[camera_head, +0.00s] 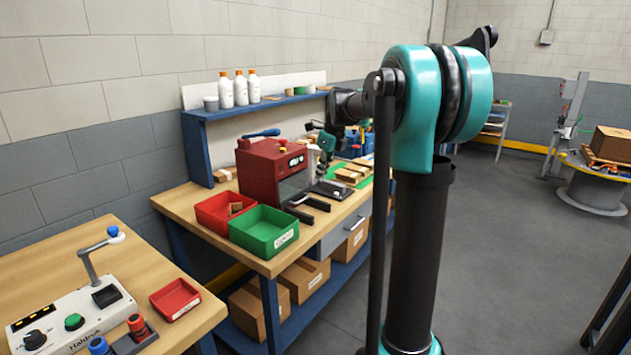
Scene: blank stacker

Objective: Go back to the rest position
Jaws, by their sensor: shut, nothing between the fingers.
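My arm rises at the right of centre and reaches back over the far workbench. My gripper (322,171) is small and far off, pointing down beside the red machine (270,170); it is shut and empty. A black plate (333,190) lies on the bench just below it, and I cannot tell the exact gap. Wooden blanks (352,172) lie on a green mat (364,183) to the right of the gripper. My arm's upper links hide part of the bench's right end.
A red bin (212,213) holding a small brown piece and a green bin (262,246) stand at the bench's front left. A control box (75,318) and a red tray (175,300) are on the near table. Cartons (305,277) fill the lower shelf. Floor at right is mostly clear.

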